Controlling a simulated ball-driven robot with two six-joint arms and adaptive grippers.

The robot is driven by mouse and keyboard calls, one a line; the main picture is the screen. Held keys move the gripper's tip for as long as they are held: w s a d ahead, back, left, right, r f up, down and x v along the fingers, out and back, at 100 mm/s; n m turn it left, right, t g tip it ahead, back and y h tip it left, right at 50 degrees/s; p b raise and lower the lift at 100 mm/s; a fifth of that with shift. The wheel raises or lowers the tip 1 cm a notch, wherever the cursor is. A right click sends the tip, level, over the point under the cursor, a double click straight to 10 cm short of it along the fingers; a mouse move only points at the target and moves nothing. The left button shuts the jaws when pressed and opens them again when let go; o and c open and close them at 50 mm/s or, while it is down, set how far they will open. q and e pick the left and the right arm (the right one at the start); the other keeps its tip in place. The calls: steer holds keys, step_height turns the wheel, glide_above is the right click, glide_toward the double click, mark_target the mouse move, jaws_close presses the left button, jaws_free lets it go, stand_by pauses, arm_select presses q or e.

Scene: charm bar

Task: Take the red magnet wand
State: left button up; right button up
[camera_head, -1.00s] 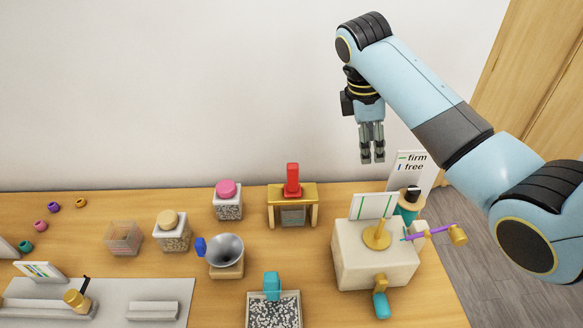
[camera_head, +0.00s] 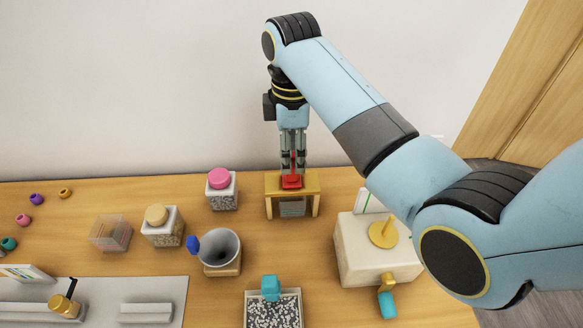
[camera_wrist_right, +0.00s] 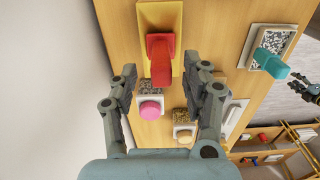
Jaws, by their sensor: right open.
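The red magnet wand (camera_head: 292,181) stands upright on a small yellow wooden stand (camera_head: 312,187) at the back of the table. In the right wrist view the wand (camera_wrist_right: 161,62) lies between the fingers of my right gripper, with its base on the yellow stand (camera_wrist_right: 150,17). My right gripper (camera_head: 293,165) points down over the wand, its fingers on either side. In the right wrist view the gripper (camera_wrist_right: 168,78) is open, with a gap between each finger and the wand.
A pink-lidded jar (camera_head: 222,190) stands left of the stand. A grey funnel (camera_head: 219,248) and a tray of black and white bits (camera_head: 272,320) are in front. A cream box with a crank (camera_head: 365,262) stands at right, partly behind my arm.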

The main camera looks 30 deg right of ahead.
mark_target(293, 180)
step_height(293, 180, down, 3)
steer(key=shift+s+r, duration=0.1)
arm_select(q)
steer(key=shift+w+r+t, duration=0.3)
steer(key=shift+w+r, duration=0.1)
steer(key=shift+w, duration=0.4)
arm_select(e)
steer(key=c, duration=0.4)
arm_select(q)
steer(key=shift+s+d, duration=0.15)
steer(key=shift+s, duration=0.25)
arm_select(e)
jaws_close()
